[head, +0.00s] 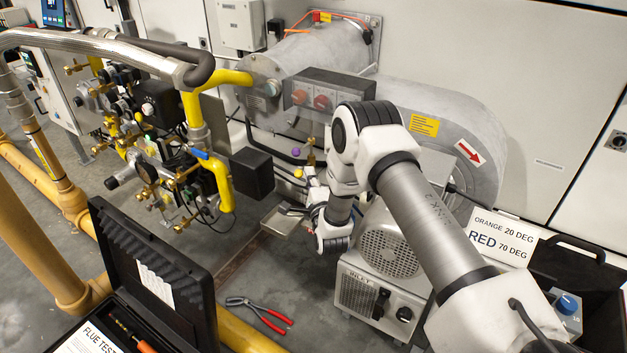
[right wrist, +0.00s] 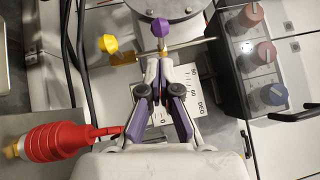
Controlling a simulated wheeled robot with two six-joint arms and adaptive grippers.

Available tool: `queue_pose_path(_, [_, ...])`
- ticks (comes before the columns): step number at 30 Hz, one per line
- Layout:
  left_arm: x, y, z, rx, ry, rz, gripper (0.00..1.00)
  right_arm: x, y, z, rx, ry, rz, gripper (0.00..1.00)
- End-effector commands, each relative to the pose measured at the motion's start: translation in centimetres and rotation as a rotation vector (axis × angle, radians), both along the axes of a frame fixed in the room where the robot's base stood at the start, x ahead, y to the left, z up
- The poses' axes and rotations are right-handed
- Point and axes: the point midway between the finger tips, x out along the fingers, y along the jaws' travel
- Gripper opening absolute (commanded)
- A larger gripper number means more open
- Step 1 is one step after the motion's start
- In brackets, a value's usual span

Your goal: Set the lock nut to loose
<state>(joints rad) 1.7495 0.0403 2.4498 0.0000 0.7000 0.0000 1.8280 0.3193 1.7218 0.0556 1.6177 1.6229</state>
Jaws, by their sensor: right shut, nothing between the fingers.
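In the right wrist view a purple knob (right wrist: 160,27) stands on a thin metal rod, with a yellow knob (right wrist: 108,43) to its left. I cannot tell which one is the lock nut, or how tight it is. A white scale plate marked DEG (right wrist: 190,88) lies behind the fingers, partly hidden by them. My right gripper (right wrist: 160,66) is shut and empty, its tips just below the purple knob in that view. In the head view the purple knob (head: 296,152) and yellow knob (head: 298,173) show beside my right gripper (head: 309,177). My left gripper is out of view.
A control box with knobs (head: 330,92) and a grey blower housing (head: 470,125) stand close by. Gas valves and yellow pipe (head: 222,180) are on the left. Red-handled pliers (head: 262,312) lie on the floor. A red ribbed part (right wrist: 60,140) is left of the gripper.

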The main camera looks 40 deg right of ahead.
Motion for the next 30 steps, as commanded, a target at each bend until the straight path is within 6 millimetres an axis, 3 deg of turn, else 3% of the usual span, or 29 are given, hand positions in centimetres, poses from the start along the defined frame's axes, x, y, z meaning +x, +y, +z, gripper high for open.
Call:
queue_pose_path(3, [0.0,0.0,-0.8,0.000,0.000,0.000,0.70,2.3,-0.9,0.2,-0.002,-0.005,-0.001,0.00])
queue_pose_path(9, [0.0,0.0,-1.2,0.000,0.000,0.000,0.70,4.7,-1.8,0.6,-0.001,-0.002,0.000,0.00])
queue_pose_path(30, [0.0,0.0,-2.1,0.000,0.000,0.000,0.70,5.5,-1.6,0.7,-0.002,-0.002,-0.050,0.00])
